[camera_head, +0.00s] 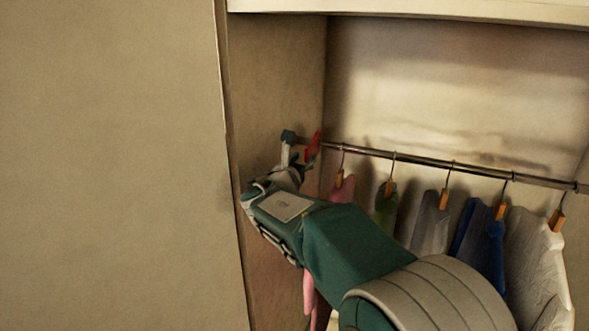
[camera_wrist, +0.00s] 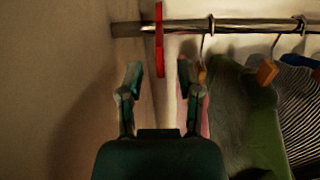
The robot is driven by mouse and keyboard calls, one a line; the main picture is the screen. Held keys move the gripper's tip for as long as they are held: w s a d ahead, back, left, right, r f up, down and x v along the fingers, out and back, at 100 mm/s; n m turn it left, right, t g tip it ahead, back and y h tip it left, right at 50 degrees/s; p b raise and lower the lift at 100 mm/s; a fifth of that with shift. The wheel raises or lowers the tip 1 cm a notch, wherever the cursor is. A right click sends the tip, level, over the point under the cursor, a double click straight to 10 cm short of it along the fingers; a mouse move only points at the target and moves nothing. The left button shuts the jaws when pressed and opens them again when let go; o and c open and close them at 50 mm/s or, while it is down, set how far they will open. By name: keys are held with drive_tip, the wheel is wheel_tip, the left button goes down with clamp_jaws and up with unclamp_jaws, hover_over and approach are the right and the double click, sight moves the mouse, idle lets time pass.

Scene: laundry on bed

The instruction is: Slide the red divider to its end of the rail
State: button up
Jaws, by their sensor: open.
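The red divider (camera_head: 313,147) hangs on the metal rail (camera_head: 420,160) near its left end, close to the closet's left side wall. In the wrist view the red divider (camera_wrist: 159,40) shows edge-on as a thin upright strip across the rail (camera_wrist: 230,26). My gripper (camera_head: 297,141) is beside the divider in the head view, partly hiding its lower part. In the wrist view my gripper (camera_wrist: 160,75) is open, with one finger on each side of the divider's line. The divider's lower end shows between the fingertips, and I see no contact with either finger.
Several garments on wooden hangers, including a pink one (camera_head: 342,190), a green one (camera_head: 386,207) and a blue one (camera_head: 480,240), hang to the right of the divider. The left side wall (camera_head: 275,90) is close to my gripper. A shelf (camera_head: 420,10) runs above the rail.

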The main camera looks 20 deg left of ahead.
drive_tip(key=s, duration=0.5)
drive_tip(key=shift+s+a, duration=0.15)
drive_tip(key=shift+s, duration=0.2)
drive_tip(key=shift+c, duration=0.3)
